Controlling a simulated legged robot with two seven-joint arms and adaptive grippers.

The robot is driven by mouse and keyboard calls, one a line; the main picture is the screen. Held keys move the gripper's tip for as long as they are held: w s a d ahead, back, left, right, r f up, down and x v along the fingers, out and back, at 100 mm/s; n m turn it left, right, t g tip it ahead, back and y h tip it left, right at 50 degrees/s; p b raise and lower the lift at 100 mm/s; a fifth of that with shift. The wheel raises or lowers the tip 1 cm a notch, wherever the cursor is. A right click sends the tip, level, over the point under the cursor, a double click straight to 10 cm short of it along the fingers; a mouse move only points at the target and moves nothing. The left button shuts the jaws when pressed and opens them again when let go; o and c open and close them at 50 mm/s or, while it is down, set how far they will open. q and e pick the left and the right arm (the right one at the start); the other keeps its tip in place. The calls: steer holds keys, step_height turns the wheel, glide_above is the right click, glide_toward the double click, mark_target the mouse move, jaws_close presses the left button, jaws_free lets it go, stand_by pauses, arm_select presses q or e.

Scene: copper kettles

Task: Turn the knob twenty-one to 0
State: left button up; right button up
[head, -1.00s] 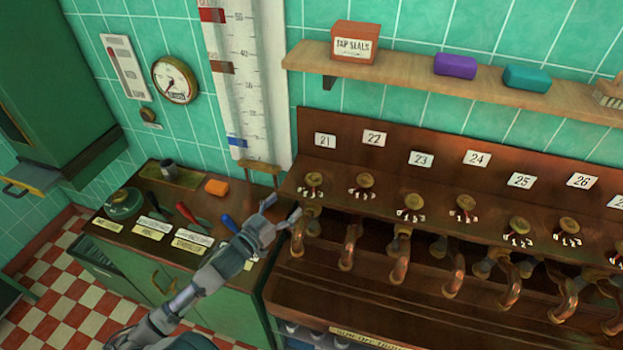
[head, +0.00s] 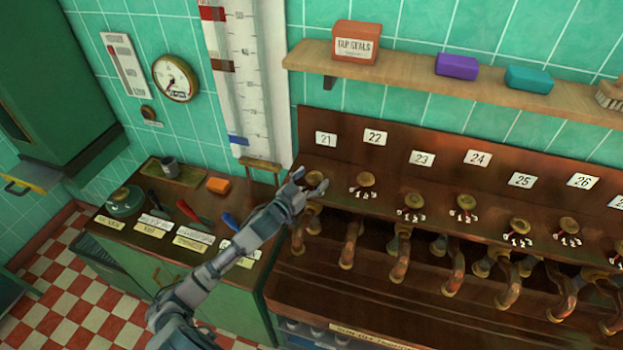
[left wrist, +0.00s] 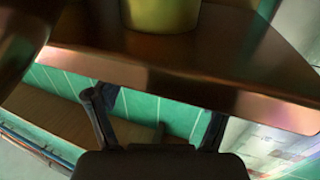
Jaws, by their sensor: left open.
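Knob twenty-one (head: 315,178) is a small brass knob on the brown wooden panel, below the white label 21 (head: 325,139). My left gripper (head: 310,184) is open at this knob, with its fingers on either side of it in the head view. The gripper hides the knob's number marks, so its setting cannot be read. In the left wrist view, a brass knob (left wrist: 162,14) shows at the top edge, beyond the spread fingers (left wrist: 155,112). I cannot tell whether the fingers touch it. My right gripper is not in view.
Knob 22 (head: 365,180) is close on the right, with more knobs along the row. Curved copper taps (head: 349,245) hang below. A shelf (head: 430,81) with boxes is above. The green cabinet (head: 150,265) with tools is at left.

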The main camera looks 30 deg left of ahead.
arm_select(q)
steer(key=c, duration=1.1)
steer(key=shift+d, duration=0.15)
steer(key=shift+c, duration=0.3)
